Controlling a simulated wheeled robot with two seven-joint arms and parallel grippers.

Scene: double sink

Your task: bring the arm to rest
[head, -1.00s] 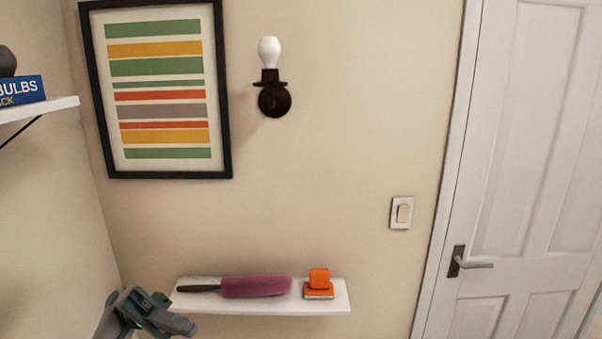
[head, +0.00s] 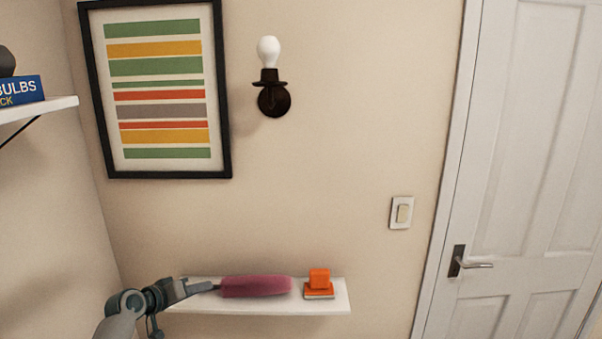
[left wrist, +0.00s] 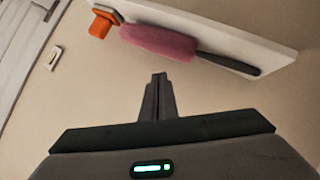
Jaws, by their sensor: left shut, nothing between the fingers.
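My left gripper (head: 202,288) is in the lower left of the head view, with its arm coming in from the bottom left. In the left wrist view its two fingers (left wrist: 159,80) are together, with nothing between them. It is in front of the wall shelf and overlaps the dark handle of the pink duster in the head view. In the left wrist view there is a gap between the fingertips and the duster. My right gripper is not in view.
The white wall shelf (head: 250,304) holds the pink duster (head: 256,286) and an orange block-like item (head: 319,284). A bulb lamp (head: 270,78), framed picture (head: 157,172), light switch (head: 401,212) and white door (head: 535,120) are around. Another shelf (head: 40,108) is upper left.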

